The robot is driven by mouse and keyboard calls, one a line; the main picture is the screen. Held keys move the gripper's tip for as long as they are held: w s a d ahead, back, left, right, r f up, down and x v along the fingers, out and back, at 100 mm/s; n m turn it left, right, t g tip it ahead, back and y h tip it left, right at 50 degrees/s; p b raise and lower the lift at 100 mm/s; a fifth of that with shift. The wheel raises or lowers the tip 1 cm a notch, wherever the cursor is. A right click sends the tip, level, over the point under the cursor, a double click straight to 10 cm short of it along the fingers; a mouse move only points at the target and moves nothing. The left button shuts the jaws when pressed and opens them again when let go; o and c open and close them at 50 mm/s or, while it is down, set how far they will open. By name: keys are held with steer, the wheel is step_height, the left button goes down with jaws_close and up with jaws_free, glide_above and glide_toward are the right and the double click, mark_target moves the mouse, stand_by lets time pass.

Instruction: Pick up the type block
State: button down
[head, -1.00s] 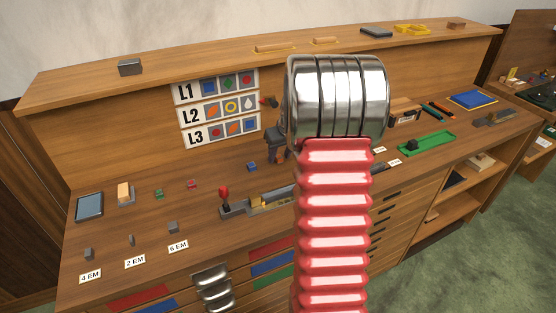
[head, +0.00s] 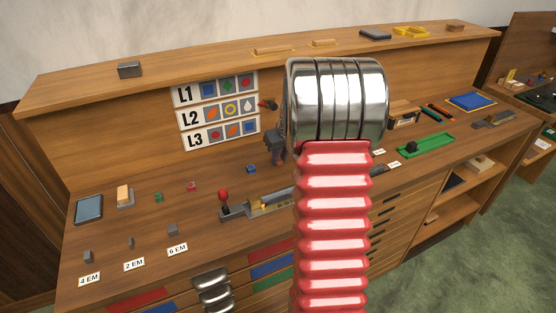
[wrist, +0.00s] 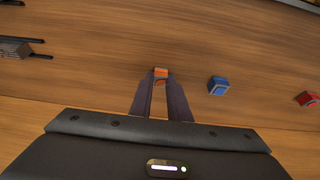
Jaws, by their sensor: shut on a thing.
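My gripper (wrist: 160,88) shows in the wrist view with its two dark fingers closed on a small orange type block (wrist: 161,72) at their tips. The block's top face is orange and its sides look pale. I cannot tell whether it touches the wooden bench top below. In the head view, part of my dark gripper shows beside my large red and silver arm, and the held block is not clearly seen there.
A blue block (wrist: 218,86) sits right of the fingers, with a red block (wrist: 307,99) further right. In the head view, a green block (head: 158,197) and a red-handled metal tool (head: 224,203) are on the bench. The sign board (head: 216,113) stands behind.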

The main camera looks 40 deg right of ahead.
mark_target(280, 160)
step_height(280, 160, up, 10)
stand_by(0.6)
stand_by(0.7)
